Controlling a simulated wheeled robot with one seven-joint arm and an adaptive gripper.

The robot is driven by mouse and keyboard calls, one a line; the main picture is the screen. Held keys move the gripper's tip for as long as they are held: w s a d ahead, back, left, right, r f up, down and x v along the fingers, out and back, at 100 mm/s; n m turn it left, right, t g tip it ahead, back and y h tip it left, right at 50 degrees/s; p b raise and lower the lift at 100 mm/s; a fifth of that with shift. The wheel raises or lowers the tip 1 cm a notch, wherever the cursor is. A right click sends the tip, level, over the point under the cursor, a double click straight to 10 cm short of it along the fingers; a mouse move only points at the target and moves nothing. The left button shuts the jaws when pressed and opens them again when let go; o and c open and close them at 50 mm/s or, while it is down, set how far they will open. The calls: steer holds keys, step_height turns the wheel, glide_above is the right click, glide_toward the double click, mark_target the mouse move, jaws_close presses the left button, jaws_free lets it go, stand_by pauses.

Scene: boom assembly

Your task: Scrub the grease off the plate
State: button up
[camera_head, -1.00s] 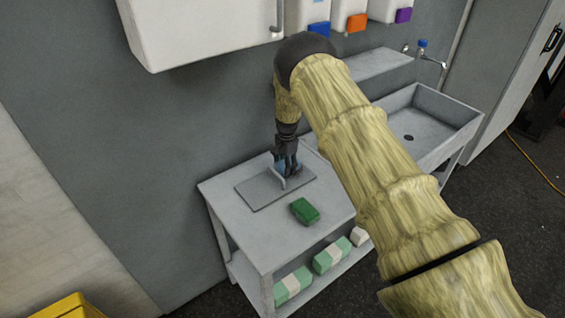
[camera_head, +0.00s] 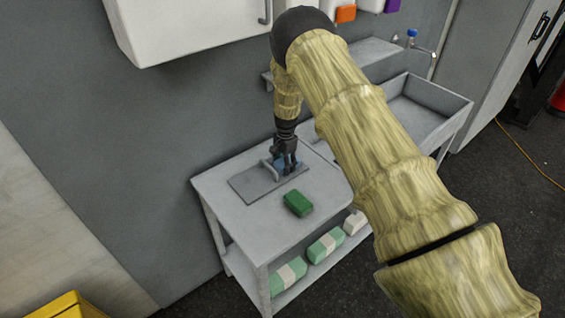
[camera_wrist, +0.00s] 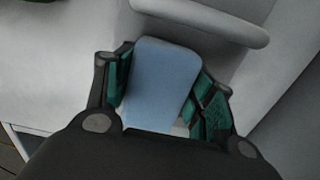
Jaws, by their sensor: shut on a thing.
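The plate (camera_head: 250,185) is a flat grey rectangle lying on the grey worktable; I cannot make out grease on it. My gripper (camera_head: 287,166) points down over the plate's right end. It is shut on a blue block (camera_wrist: 165,82), which sits between the green-padded fingers in the wrist view. The block's lower part is hidden, so I cannot tell if it touches the plate. A grey rounded bar (camera_wrist: 200,20) stands close beside the block. A dark green sponge (camera_head: 298,203) lies on the table in front of the plate.
The worktable (camera_head: 245,228) has bare room at its front. Its lower shelf holds green-and-white packs (camera_head: 288,276). A sink (camera_head: 425,105) adjoins on the right. A white cabinet (camera_head: 185,28) hangs above, and a wall shelf (camera_head: 375,50) is behind my arm.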

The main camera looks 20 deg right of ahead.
steer(key=shift+s+d+f, duration=0.1)
steer(key=shift+s+d, duration=0.2)
steer(key=shift+s, duration=0.55)
steer(key=shift+s+d+f, duration=0.1)
steer(key=shift+s+d, duration=0.2)
steer(key=shift+s, duration=0.55)
steer(key=shift+r, duration=0.15)
steer(key=shift+w+a+r+b, duration=0.1)
steer(key=shift+w+a+b, duration=0.2)
steer(key=shift+w+b, duration=0.5)
steer(key=shift+w+a+r+b, duration=0.1)
steer(key=shift+w+a+b, duration=0.3)
steer(key=shift+w, duration=0.6)
steer(key=shift+w+a+f+b, duration=0.1)
steer(key=shift+w+a+b, duration=0.2)
steer(key=shift+w+b, duration=0.55)
steer(key=shift+w+a+f+b, duration=0.15)
steer(key=shift+w+a+b, duration=0.15)
steer(key=shift+w+b, duration=0.55)
steer(key=shift+w+a+f+b, duration=0.1)
steer(key=shift+w+a+b, duration=0.2)
steer(key=shift+w+b, duration=0.55)
steer(key=shift+w+a+r, duration=0.1)
steer(key=shift+w+a, duration=0.1)
steer(key=shift+w, duration=0.5)
